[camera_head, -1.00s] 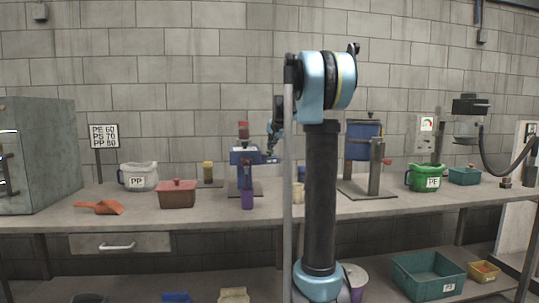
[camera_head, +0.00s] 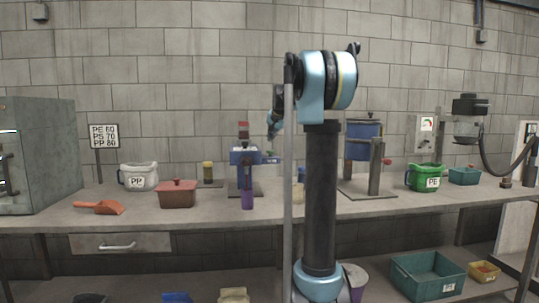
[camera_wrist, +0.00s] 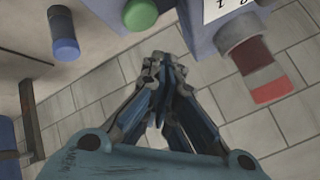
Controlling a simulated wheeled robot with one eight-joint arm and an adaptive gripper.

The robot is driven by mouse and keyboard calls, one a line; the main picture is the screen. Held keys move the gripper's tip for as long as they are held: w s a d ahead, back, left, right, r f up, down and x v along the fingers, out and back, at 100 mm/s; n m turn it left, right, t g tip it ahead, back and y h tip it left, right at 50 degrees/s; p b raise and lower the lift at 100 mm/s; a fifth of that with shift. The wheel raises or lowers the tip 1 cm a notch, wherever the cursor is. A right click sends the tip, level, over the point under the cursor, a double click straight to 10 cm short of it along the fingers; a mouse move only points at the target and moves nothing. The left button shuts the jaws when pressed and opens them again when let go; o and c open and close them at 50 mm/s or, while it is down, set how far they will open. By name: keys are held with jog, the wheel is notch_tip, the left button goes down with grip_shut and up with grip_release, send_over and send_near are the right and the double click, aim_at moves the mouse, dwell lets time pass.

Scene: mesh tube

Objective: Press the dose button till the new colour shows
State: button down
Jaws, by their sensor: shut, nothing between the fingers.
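The blue dosing unit (camera_head: 244,156) stands on the bench, with a red and dark red column on top. In the wrist view, its blue-grey body (camera_wrist: 199,28) carries a round green button (camera_wrist: 140,14). The column shows there as a dark red section (camera_wrist: 250,56) and a bright red end (camera_wrist: 272,90). A purple cup (camera_head: 247,200) stands at the unit's foot. My gripper (camera_head: 272,128) is up beside the column, to its right. In the wrist view, my gripper (camera_wrist: 157,62) has its fingertips together and empty, apart from the button in the picture.
A red lidded box (camera_head: 178,195), a PP jug (camera_head: 139,178) and an orange scoop (camera_head: 99,207) are to the left. A blue machine (camera_head: 362,150) and a green PE jug (camera_head: 424,178) are to the right. A sign (camera_head: 104,136) stands behind.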

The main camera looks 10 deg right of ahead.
jog(key=shift+r, duration=1.1)
jog(key=s+f+n+g, duration=0.2)
jog(key=s+f, duration=1.1)
jog(key=s, duration=0.6)
jog(key=s+f+n+g, duration=0.2)
jog(key=s+f+n, duration=0.1)
jog(key=s+f, duration=1)
jog(key=s+a+f+n+g+h, duration=0.1)
jog(key=s+f+n+g, duration=0.2)
jog(key=s+f, duration=1)
jog(key=s, duration=1.1)
jog(key=shift+s+f, duration=0.2)
jog(key=shift+s, duration=0.1)
jog(key=shift+w+f, duration=0.2)
jog(key=shift+w, duration=0.3)
